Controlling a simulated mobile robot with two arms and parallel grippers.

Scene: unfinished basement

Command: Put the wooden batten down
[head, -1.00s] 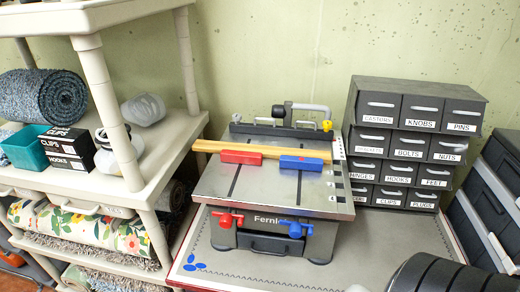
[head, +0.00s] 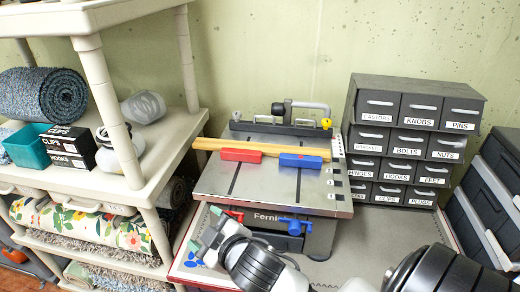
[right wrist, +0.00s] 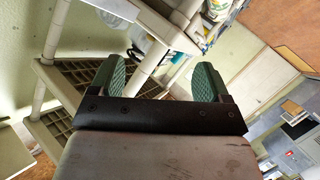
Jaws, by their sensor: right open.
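The wooden batten (head: 210,144) is a long, thin, light-brown strip in the head view. It lies across the grey metal top of the Fernie table machine (head: 210,186), behind a red block (head: 240,155) and a blue block (head: 301,160). Its left end reaches past the machine top's edge. My right gripper (head: 206,233) is low in front of the machine's left front, apart from the batten. In the right wrist view its green pads (right wrist: 160,80) are wide apart with nothing between them. My left gripper is not in view.
A cream shelf unit (head: 150,185) with rolled rugs, a teal bin (head: 28,147) and black boxes stands at left. A labelled grey drawer cabinet (head: 412,140) stands right of the machine. Red (head: 234,215) and blue (head: 294,226) knobs stick out of the machine's front, near my arm.

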